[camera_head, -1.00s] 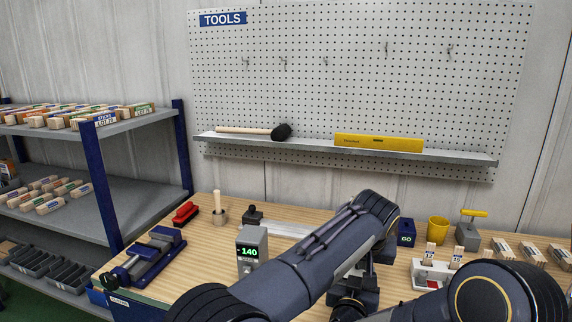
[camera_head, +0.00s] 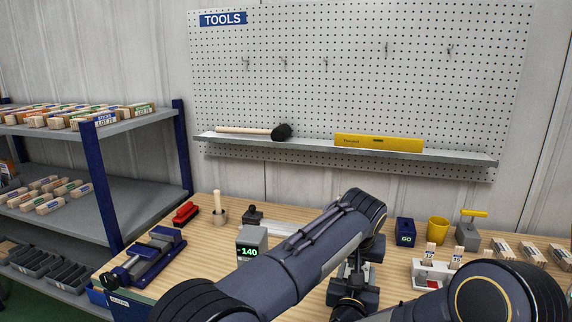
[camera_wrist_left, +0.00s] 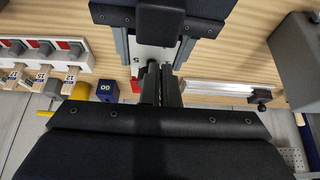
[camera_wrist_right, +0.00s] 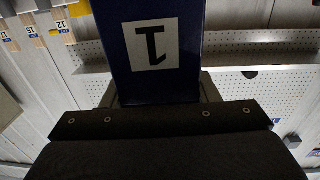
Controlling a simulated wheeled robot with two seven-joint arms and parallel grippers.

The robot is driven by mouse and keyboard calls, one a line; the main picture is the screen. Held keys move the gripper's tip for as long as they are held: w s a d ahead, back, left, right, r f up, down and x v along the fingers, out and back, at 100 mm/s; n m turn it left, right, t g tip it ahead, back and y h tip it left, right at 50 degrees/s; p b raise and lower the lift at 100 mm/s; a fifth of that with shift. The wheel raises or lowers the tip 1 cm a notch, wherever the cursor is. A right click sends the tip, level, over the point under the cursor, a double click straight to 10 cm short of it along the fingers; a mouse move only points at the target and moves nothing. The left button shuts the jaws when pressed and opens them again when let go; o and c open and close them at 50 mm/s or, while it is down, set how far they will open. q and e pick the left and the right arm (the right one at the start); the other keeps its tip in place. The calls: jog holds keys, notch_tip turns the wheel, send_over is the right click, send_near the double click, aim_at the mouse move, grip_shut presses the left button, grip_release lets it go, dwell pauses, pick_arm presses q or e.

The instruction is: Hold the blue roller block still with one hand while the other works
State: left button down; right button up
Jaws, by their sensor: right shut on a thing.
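The blue roller block (camera_wrist_right: 178,86) fills the middle of the right wrist view, with a white label bearing a dark mark on its face. My right gripper (camera_wrist_right: 157,94) is shut on it, with its fingers at the block's two sides. My left gripper (camera_wrist_left: 162,90) has its two dark fingers close together, with nothing visible held between them. The left wrist view shows dark gripper parts and a pale piece just beyond these fingertips; I cannot tell whether they touch. In the head view my left arm hides most of this work area.
The bench holds a grey display box (camera_head: 252,243) reading -140, a blue vise (camera_head: 150,257), a blue GO box (camera_head: 405,231), a yellow cup (camera_head: 437,230) and a white stick holder (camera_head: 431,272). Shelves (camera_head: 150,114) with sticks stand at the left.

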pick_arm(q)
jog(key=shift+a, duration=0.15)
jog(key=shift+s+a, duration=0.15)
jog(key=shift+s, duration=0.05)
notch_tip(320, 180, up, 6)
dwell(0.7)
jog(key=shift+s, duration=0.1)
jog(key=shift+s+d+f, duration=0.1)
jog(key=shift+d+f, duration=0.3)
jog(key=shift+f, duration=0.6)
jog(key=shift+s+d+f, duration=0.1)
jog(key=shift+d+f, duration=0.35)
jog(key=shift+f, duration=0.6)
jog(key=shift+d+f, duration=0.4)
jog(key=shift+f, duration=0.6)
jog(key=shift+w, duration=0.3)
